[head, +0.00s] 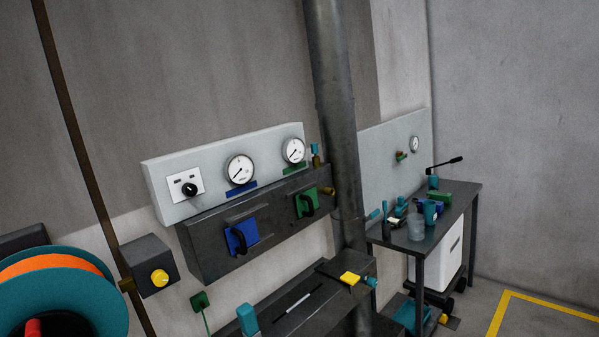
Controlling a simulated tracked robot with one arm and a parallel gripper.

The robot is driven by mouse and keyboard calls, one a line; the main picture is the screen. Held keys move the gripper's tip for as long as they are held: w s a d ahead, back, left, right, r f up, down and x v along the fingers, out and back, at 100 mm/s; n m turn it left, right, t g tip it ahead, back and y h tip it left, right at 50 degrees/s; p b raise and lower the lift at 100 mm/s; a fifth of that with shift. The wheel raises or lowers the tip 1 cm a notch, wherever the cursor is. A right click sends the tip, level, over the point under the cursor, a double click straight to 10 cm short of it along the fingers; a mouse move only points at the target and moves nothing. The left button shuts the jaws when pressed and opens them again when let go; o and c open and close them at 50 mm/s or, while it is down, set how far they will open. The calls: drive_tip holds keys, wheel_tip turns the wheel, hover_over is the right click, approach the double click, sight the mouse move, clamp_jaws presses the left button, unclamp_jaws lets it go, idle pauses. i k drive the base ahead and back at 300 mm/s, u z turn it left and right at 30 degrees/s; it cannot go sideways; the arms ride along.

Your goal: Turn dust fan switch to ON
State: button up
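A white plate (174,183) with a round black knob (189,189) sits at the left end of a pale grey wall panel (212,165). Small marks on the plate are too small to read, so I cannot tell its setting or whether it is the dust fan switch. A dark box (144,254) with a yellow knob (159,278) is mounted lower left; no readable label shows on it. My gripper is not in view.
Two round gauges (240,169) (294,150) share the panel. Below is a dark box with blue (236,237) and green (303,199) handled plates. A thick pipe (328,90) stands right of it. A teal-orange reel (60,268) is lower left; a cluttered table (452,215) stands right.

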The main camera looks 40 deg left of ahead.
sight(189, 189)
drive_tip(key=z, duration=0.05)
drive_tip(key=i, duration=1.2)
drive_tip(key=u, duration=0.75)
drive_tip(key=i, duration=0.4)
drive_tip(key=u, duration=0.25)
drive_tip(key=k, duration=0.8)
drive_tip(key=u, duration=0.2)
drive_tip(key=i, duration=0.8)
drive_tip(key=z, duration=0.05)
